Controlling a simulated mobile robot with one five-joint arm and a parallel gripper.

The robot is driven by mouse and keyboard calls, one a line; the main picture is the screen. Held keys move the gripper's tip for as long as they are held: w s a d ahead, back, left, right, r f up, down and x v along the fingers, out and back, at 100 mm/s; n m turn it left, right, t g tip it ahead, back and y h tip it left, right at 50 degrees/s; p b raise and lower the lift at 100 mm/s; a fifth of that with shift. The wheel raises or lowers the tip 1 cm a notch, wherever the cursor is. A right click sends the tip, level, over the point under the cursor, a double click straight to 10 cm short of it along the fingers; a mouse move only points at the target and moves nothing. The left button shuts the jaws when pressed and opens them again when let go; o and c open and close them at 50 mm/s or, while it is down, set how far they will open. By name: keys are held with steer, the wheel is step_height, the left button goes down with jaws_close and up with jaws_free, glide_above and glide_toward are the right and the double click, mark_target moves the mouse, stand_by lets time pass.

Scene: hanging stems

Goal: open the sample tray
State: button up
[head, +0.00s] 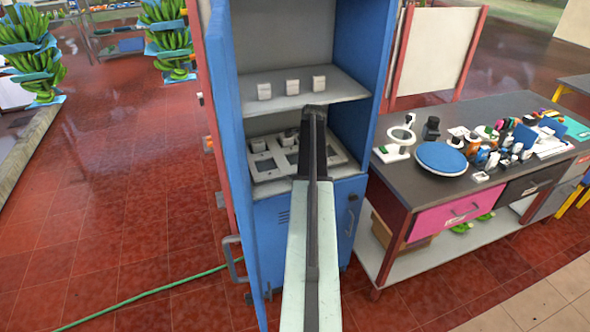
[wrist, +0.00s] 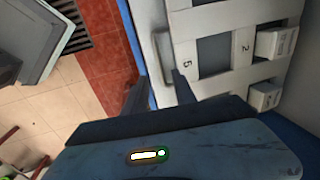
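The sample tray (head: 277,160) is a pale panel with square openings, lying in the blue cabinet below a shelf. In the wrist view the tray (wrist: 181,40) fills the upper right, with the numbers 5 and 2 and white blocks by its openings. A pale handle (wrist: 159,58) runs along the tray's near edge. My gripper (wrist: 160,88) is open, its two dark fingers apart near the handle's end; I cannot tell whether they touch it. In the head view my arm reaches into the cabinet and hides part of the tray and my gripper.
The blue cabinet door (head: 226,120) stands open on the left. Three white blocks sit on the shelf (head: 338,88) above. A cluttered dark table (head: 404,172) with a pink drawer (head: 440,217) is close on the right. Red floor at left is mostly clear, crossed by a green hose (head: 150,294).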

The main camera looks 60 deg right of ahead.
steer(key=f+b, duration=0.2)
steer(key=w+f+b, duration=0.1)
steer(key=f+b, duration=0.5)
steer(key=shift+w+d, duration=0.2)
steer(key=shift+d, duration=0.1)
steer(key=shift+r, duration=0.2)
steer(key=shift+c, duration=0.2)
jaws_close()
steer(key=shift+w, duration=0.1)
stand_by(0.5)
